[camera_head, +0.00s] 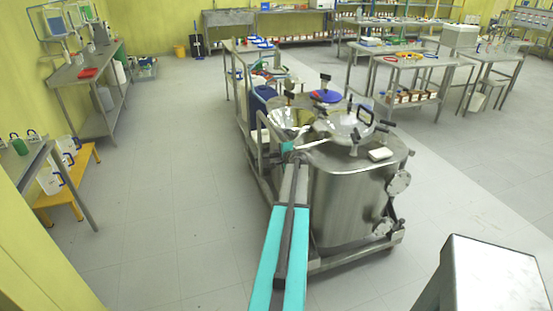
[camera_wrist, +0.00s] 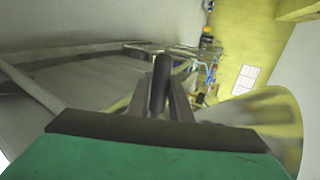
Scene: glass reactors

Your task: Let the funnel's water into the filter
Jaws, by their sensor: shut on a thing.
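A large steel vessel (camera_head: 345,205), which looks like the filter, stands on a wheeled frame in the middle of the head view. A shiny funnel-like bowl (camera_head: 282,117) sits at the left of its top. My gripper (camera_head: 297,152) is at the vessel's near left top edge, just below this bowl. In the wrist view my gripper (camera_wrist: 165,105) is shut on a dark upright handle (camera_wrist: 159,82). A curved, see-through yellowish surface (camera_wrist: 268,108) is close on the right there, perhaps the funnel. The handle's lower end is hidden, and I cannot see any water flow.
A clear glass dome (camera_head: 352,122) and black clamp handles (camera_head: 388,124) crowd the vessel top. A white block (camera_head: 381,154) lies near its right edge. A blue container (camera_head: 262,98) stands behind on the left. The floor (camera_head: 165,220) at left is clear.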

